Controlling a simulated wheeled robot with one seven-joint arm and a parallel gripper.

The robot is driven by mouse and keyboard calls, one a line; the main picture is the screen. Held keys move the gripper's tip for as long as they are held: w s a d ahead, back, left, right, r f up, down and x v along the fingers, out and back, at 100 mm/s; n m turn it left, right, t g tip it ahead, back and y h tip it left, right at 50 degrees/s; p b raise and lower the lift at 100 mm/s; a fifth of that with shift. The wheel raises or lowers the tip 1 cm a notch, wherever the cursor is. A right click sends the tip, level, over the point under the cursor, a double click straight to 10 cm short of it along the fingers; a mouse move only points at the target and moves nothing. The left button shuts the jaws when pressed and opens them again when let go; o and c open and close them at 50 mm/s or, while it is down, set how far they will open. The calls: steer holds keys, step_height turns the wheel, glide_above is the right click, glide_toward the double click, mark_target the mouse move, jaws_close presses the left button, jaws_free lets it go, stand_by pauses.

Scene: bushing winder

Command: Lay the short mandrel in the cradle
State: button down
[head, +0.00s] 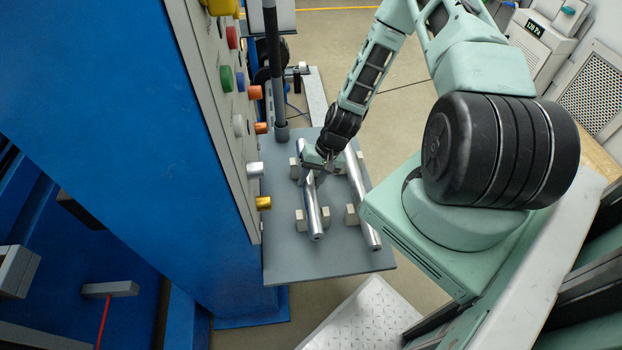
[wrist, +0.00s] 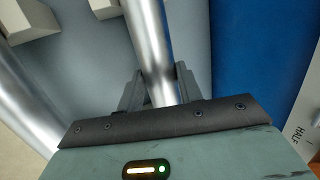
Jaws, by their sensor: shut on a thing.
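The short mandrel (head: 311,208) is a bright silver bar over the left part of the grey shelf plate. My gripper (head: 320,170) is shut on it near its far half. In the wrist view the bar (wrist: 149,40) runs up from between my fingers (wrist: 160,88). The cradle is pairs of pale blocks, one near-left block (head: 300,219) and one far-left block (head: 295,168) showing. The bar's near part lies between the near blocks in the head view; I cannot tell whether it rests on them. My gripper hides part of the bar and far blocks.
A longer silver bar (head: 360,194) lies to the right, beside its own blocks (head: 351,215). The blue machine panel with coloured knobs (head: 254,168) stands close on the left. A dark upright post (head: 273,80) rises behind. The plate's front (head: 320,262) is bare.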

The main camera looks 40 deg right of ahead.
steer(key=shift+f, duration=0.1)
steer(key=c, duration=0.9)
jaws_free()
steer(key=shift+o, duration=0.2)
steer(key=v, duration=1.7)
steer(key=shift+d, duration=0.2)
steer(key=shift+d, duration=0.1)
